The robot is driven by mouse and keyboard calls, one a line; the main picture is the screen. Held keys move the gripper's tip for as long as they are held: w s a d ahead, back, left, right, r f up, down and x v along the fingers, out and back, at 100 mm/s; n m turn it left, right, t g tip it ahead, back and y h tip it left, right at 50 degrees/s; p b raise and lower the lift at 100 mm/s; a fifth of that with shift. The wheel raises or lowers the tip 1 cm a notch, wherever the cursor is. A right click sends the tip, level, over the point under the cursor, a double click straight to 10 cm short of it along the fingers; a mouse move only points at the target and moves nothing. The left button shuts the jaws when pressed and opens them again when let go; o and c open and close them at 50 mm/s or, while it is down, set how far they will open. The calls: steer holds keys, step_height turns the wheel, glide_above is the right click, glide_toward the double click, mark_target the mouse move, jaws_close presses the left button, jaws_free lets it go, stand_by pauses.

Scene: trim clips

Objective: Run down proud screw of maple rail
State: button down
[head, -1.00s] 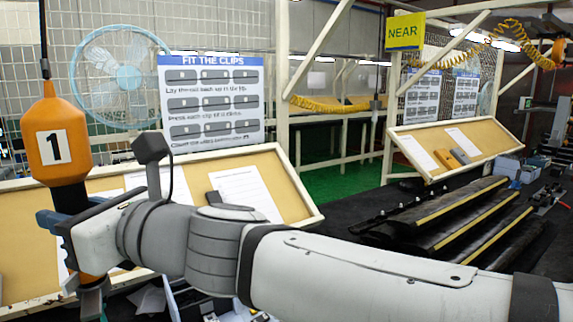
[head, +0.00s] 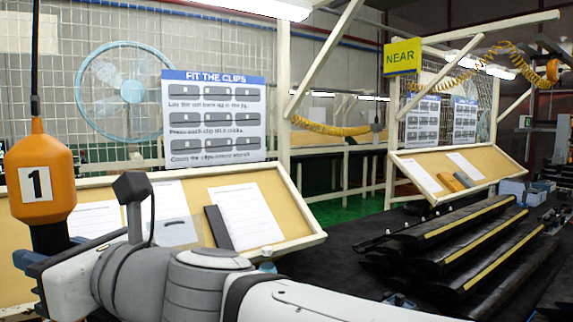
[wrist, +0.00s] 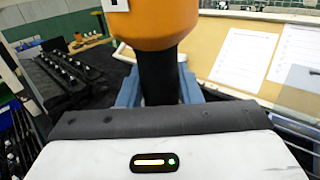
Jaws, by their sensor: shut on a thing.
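An orange screwdriver tool (head: 40,181) marked "1" hangs upright from a dark cable at the left of the head view. Its orange body also shows at the top of the wrist view (wrist: 165,24). My gripper (wrist: 160,92) is shut on the tool's black neck, with a blue finger on each side. The tool's lower end is hidden behind my wrist in the wrist view and cut off in the head view. Several black rails with yellow stripes (head: 455,235) lie stacked at the right. I cannot tell which is the maple rail, and no proud screw can be made out.
A slanted tan board (head: 292,205) with papers stands behind my arm; a second board (head: 413,166) stands farther right under the yellow NEAR sign (head: 403,57). A blue fan (head: 122,92) and a clip poster (head: 213,117) are behind. Dark table surface (head: 340,262) lies bare before the rails.

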step_height(320, 180, down, 11)
steer(key=b, duration=1)
steer(key=shift+r, duration=0.1)
steer(key=shift+f+b, duration=0.7)
steer(key=shift+b, duration=0.05)
stand_by(2.2)
steer(key=shift+r+p, duration=2.75)
steer(key=shift+r, duration=0.5)
